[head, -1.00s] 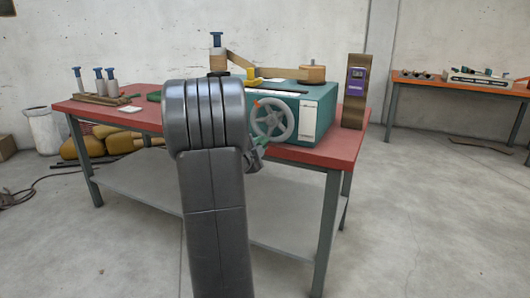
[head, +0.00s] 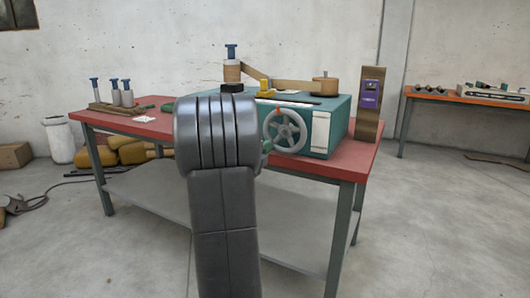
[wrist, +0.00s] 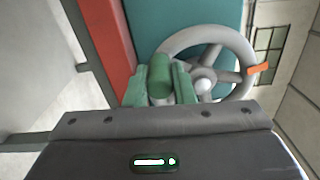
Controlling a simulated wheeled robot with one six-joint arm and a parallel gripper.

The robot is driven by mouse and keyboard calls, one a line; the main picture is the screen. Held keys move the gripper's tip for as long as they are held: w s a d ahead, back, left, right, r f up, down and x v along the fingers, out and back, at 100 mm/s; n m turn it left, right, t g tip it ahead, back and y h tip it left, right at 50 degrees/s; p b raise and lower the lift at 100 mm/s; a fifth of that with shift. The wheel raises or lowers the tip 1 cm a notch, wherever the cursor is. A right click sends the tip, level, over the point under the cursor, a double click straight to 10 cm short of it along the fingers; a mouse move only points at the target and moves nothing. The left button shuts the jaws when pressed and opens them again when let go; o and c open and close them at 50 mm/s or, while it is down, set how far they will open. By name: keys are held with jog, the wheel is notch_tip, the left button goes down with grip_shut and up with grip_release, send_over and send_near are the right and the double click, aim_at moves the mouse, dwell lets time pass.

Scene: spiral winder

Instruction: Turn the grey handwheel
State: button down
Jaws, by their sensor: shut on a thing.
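The grey handwheel (head: 285,131) is a spoked wheel on the front of a teal machine (head: 318,128) on the red bench. An orange mark sits on its rim, upper left of the hub in the head view. The wheel also shows in the wrist view (wrist: 205,84), its mark at right. My gripper (wrist: 161,84) is shut on the wheel's green handle (wrist: 159,72), one green finger on each side. In the head view my arm hides most of the gripper; a little green shows at the wheel's lower left.
The red bench (head: 352,165) has legs and a low grey shelf. A wooden arm (head: 290,86) and a spool lie over the machine top. A brown stand with a purple device (head: 371,100) stands right of it.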

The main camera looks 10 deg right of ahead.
jog(key=c, duration=1.2)
grip_release()
jog(key=shift+c, duration=0.2)
jog(key=p+v, duration=0.2)
jog(key=v, duration=1.1)
jog(key=shift+s+a, duration=0.25)
jog(key=shift+s, duration=0.1)
jog(key=b+x, duration=0.2)
jog(key=x, duration=1.2)
jog(key=shift+s, duration=0.1)
